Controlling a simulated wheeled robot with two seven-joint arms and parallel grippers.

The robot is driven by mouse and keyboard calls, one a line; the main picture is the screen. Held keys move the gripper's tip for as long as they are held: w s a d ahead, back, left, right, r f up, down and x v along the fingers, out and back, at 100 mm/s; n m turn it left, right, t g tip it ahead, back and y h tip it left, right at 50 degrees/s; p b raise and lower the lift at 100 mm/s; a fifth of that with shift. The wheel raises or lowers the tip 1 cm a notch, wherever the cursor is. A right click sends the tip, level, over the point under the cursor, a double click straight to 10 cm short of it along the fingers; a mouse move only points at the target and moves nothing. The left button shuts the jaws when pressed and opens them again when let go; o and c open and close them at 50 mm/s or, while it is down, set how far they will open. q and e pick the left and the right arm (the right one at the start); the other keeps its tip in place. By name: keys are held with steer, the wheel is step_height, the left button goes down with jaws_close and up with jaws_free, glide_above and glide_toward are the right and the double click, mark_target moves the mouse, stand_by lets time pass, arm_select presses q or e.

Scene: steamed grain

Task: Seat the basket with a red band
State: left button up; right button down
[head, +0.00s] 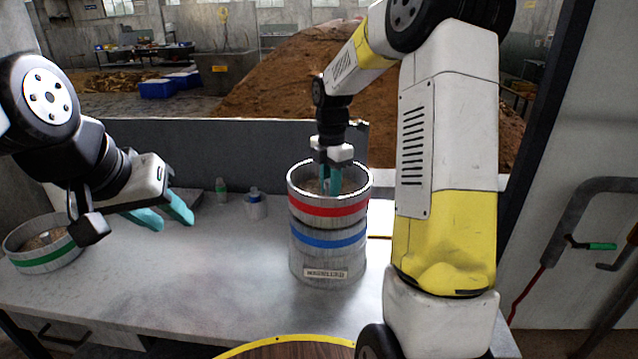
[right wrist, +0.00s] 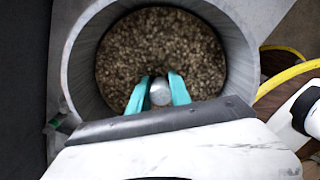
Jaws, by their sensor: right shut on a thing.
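The basket with a red band (head: 297,207) is a grey round basket filled with brown grain (right wrist: 190,40). It stands upright on top of a grey blue-banded vessel (head: 328,263), with a dark seam between them; I cannot tell whether it is fully down. My right gripper (head: 331,188) reaches down inside the red-banded basket from above. In the right wrist view its teal fingers (right wrist: 160,88) are shut on a round grey knob (right wrist: 160,95) in the middle of the grain. My left gripper (head: 163,214) is open and empty over the left of the table.
A green-banded basket (head: 45,258) with grain stands at the table's left end. Two small bottles, one green-marked (head: 221,191) and one blue-capped (head: 255,207), stand near the back edge. The grey table (head: 200,275) is clear in the middle front. A yellow-rimmed round surface (head: 285,347) lies in front.

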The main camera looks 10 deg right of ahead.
steer(key=shift+f, duration=0.65)
stand_by(0.6)
steer(key=c, duration=1.1)
jaws_free()
steer(key=shift+c, duration=0.2)
steer(key=shift+o, duration=0.2)
steer(key=shift+f, duration=0.1)
